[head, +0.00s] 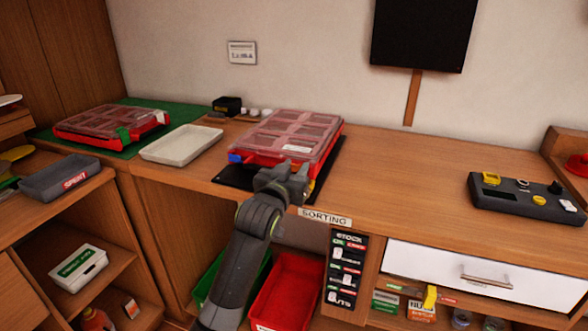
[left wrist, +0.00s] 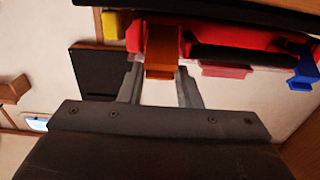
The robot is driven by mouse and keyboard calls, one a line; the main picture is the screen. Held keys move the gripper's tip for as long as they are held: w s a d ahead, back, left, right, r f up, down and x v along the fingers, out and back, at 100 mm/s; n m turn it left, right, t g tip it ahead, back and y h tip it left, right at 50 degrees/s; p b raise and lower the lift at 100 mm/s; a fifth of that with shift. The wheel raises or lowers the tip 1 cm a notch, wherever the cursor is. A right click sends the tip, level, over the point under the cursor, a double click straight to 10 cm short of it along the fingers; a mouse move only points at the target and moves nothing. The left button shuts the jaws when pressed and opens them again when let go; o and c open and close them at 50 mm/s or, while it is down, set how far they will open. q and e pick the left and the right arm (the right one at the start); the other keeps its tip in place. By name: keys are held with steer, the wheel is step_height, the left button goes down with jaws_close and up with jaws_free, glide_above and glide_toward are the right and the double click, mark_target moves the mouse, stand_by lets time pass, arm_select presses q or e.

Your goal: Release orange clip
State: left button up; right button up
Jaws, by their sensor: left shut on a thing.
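The red case with a clear compartmented lid (head: 290,140) lies shut on a black mat on the bench. My left gripper (head: 288,182) is at its front edge. In the left wrist view, its two fingers (left wrist: 161,78) are shut on the orange clip (left wrist: 161,60) at the front of the red case (left wrist: 220,42). The head view does not show the orange clip clearly behind the gripper. A blue clip (head: 235,158) is at the case's left front corner and also shows in the left wrist view (left wrist: 302,72). My right gripper is not in view.
A beige tray (head: 181,144) and a second red case (head: 110,125) on a green mat lie to the left. A dark control box (head: 525,196) stands at the right. Bench between it and the case is clear. A red bin (head: 287,290) is below the bench.

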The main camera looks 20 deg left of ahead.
arm_select(q)
steer(key=shift+f, duration=0.2)
steer(key=shift+c, duration=0.4)
steer(key=shift+s+f+t+b, duration=0.15)
steer(key=shift+t+b, duration=0.15)
steer(key=shift+b, duration=0.15)
steer(key=shift+t, duration=0.3)
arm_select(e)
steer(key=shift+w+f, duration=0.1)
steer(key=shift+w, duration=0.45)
arm_select(q)
steer(key=o, duration=1)
